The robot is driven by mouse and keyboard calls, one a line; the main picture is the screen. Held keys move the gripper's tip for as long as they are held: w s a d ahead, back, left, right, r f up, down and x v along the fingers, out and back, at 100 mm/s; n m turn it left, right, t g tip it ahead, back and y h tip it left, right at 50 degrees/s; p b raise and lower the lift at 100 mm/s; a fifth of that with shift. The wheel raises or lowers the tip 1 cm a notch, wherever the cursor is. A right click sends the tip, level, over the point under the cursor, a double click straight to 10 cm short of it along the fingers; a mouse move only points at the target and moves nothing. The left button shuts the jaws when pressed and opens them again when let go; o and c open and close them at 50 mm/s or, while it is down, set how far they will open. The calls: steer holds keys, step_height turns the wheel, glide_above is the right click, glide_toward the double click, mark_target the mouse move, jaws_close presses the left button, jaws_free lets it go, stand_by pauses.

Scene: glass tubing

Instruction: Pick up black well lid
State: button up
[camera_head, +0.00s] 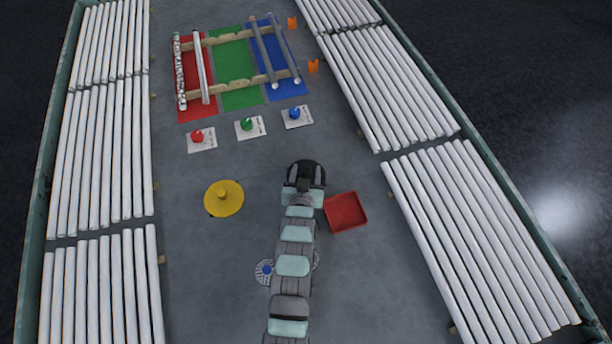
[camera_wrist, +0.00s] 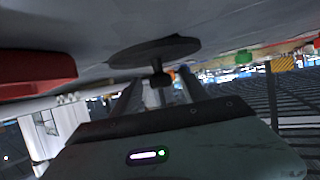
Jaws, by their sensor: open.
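The black well lid (camera_head: 306,165) is a dark disc near the middle of the table, partly hidden by my gripper (camera_head: 304,184). In the wrist view, which is turned upside down, the lid (camera_wrist: 150,52) lies flat against the grey table and its short black knob (camera_wrist: 160,78) points towards my gripper. My gripper (camera_wrist: 158,90) is open and empty. Its two fingers appear on either side of the knob in the picture. I cannot tell whether they touch it.
A red tray (camera_head: 345,212) stands close to the right of my gripper. A yellow lid (camera_head: 223,198) with a knob lies to the left. Red (camera_head: 197,137), green (camera_head: 246,125) and blue (camera_head: 294,114) knobs stand on white plates beyond. White tubes line both sides.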

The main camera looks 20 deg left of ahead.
mark_target(306, 167)
steer(key=shift+x, duration=1.9)
steer(key=shift+a+r, duration=0.1)
steer(key=shift+r, duration=0.05)
jaws_close()
